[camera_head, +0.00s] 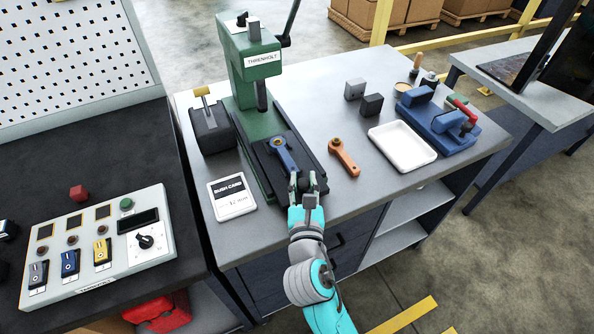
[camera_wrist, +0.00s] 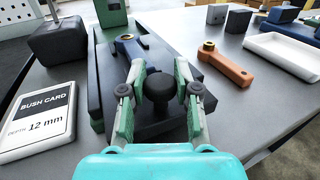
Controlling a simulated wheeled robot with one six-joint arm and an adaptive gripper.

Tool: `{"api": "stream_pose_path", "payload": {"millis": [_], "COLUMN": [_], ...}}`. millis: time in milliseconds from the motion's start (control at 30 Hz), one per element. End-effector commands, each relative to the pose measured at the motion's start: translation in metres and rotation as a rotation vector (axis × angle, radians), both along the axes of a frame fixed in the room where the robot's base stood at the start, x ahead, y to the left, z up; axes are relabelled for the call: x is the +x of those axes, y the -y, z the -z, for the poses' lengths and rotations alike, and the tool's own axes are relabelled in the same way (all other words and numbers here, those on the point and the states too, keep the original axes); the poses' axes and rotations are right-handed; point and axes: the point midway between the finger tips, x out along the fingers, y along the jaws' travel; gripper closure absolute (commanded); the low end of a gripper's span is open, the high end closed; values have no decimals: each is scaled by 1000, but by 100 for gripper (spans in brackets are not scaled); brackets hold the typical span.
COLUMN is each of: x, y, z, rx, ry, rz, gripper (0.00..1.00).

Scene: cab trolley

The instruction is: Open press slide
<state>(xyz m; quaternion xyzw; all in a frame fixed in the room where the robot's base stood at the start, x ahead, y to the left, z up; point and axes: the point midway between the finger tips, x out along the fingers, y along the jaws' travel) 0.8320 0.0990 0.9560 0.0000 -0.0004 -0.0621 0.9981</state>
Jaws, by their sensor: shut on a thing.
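A green press (camera_head: 250,65) stands on the grey bench, its ram (camera_head: 261,97) above a dark slide (camera_head: 262,160). A blue link arm with a brass bush (camera_head: 284,155) lies on the slide; it also shows in the wrist view (camera_wrist: 128,48). My gripper (camera_head: 308,184) is at the slide's front end. In the wrist view my gripper (camera_wrist: 158,92) has its two fingers on either side of a round black knob (camera_wrist: 158,86) at the slide's front and is shut on it. The fingers hide the knob in the head view.
An orange link arm (camera_head: 344,157) lies right of the slide. A bush card (camera_head: 231,197) reading 12 mm lies to the left, near a dark block (camera_head: 211,128). A white tray (camera_head: 402,147) and blue vise (camera_head: 440,125) stand at right. The bench front right of my gripper is clear.

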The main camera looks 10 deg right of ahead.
Motion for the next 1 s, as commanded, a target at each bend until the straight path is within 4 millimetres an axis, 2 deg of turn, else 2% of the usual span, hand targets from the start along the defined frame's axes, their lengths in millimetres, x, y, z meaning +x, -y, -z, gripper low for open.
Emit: {"api": "stream_pose_path", "payload": {"millis": [133,467,500,567,600,867,1000], "x": [-12,-14,-14,-14,-14,-14,-21], "y": [3,4,4,4,4,4,3], "z": [1,0,0,0,0,0,0], "rx": [-1,0,0,0,0,0,-1], "ry": [-2,-2,-2,-2,-2,-1,-1], "rz": [-1,0,0,0,0,0,0], "gripper": [100,100,61,46,44,44,44]}}
